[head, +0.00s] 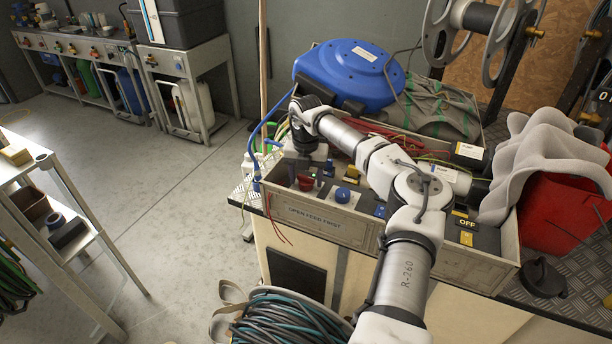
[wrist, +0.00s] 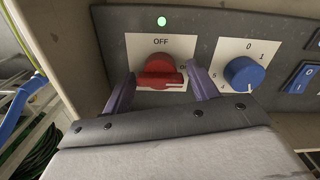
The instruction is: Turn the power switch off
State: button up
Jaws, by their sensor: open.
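The power switch is a red rotary knob (wrist: 160,72) on a white plate, and it also shows in the head view (head: 306,183). OFF is printed above it. A label at its right is partly hidden by a finger and begins with O. The knob's white mark points to the right, away from OFF. A small green light (wrist: 161,21) glows above the plate. My gripper (wrist: 160,88) is open, with one finger on each side of the red knob. I cannot tell whether either finger touches it.
A blue knob (wrist: 243,74) sits close to the right finger, and blue rocker switches (wrist: 299,78) lie farther right. In the head view, a blue hose reel (head: 348,72) and red cables (head: 390,134) lie behind the panel.

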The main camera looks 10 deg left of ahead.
jog(key=c, duration=0.7)
jog(key=n, duration=0.4)
jog(key=shift+n, duration=0.4)
jog(key=n, duration=0.9)
jog(key=shift+a, duration=0.1)
jog(key=shift+n, duration=2.1)
